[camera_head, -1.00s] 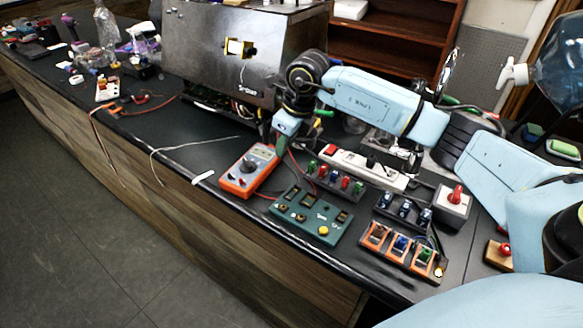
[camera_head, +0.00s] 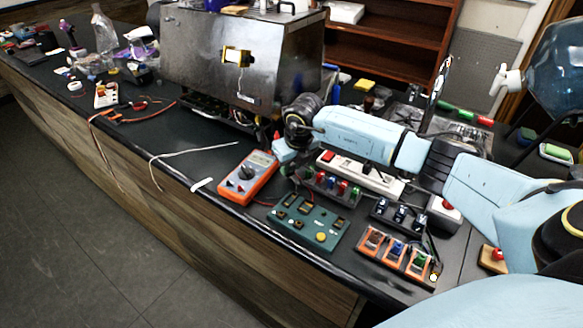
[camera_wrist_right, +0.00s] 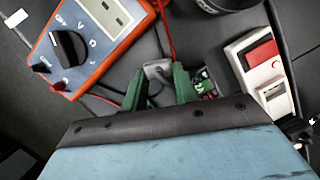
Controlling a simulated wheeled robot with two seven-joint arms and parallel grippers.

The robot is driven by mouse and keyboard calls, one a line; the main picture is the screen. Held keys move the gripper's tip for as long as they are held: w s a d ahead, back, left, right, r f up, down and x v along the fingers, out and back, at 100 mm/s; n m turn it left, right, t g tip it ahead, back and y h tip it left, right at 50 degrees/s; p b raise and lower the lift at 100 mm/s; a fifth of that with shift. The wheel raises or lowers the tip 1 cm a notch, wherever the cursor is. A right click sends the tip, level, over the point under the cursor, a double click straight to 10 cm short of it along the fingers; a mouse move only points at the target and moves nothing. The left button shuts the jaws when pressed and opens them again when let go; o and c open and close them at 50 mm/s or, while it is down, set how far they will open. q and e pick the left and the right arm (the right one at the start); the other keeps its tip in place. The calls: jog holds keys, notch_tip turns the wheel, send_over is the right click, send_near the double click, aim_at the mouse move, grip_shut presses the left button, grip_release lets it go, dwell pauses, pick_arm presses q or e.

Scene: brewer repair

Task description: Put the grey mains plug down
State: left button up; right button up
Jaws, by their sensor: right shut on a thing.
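My right gripper (camera_wrist_right: 160,84) is shut on the grey mains plug (camera_wrist_right: 157,68), which shows between its green fingertips in the wrist view. In the head view, the right gripper (camera_head: 286,153) is just right of the orange multimeter, with its fingertips and the plug mostly hidden behind the wrist. I cannot tell whether the plug touches the bench. A white power strip (camera_head: 360,176) with a red switch is to the right of the gripper; it also shows in the wrist view (camera_wrist_right: 262,72). My left gripper is not in view.
The orange multimeter (camera_head: 248,178) lies close to the gripper, with a red lead beside it. A metal brewer (camera_head: 235,60) stands behind. The black bench (camera_head: 190,150) is clearer to the left.

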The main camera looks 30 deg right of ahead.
jog(key=shift+f, duration=0.7)
jog(key=shift+f, duration=0.15)
jog(key=o, duration=1)
jog(key=shift+c, duration=0.2)
jog(key=v, duration=1.2)
jog(key=shift+b, duration=0.3)
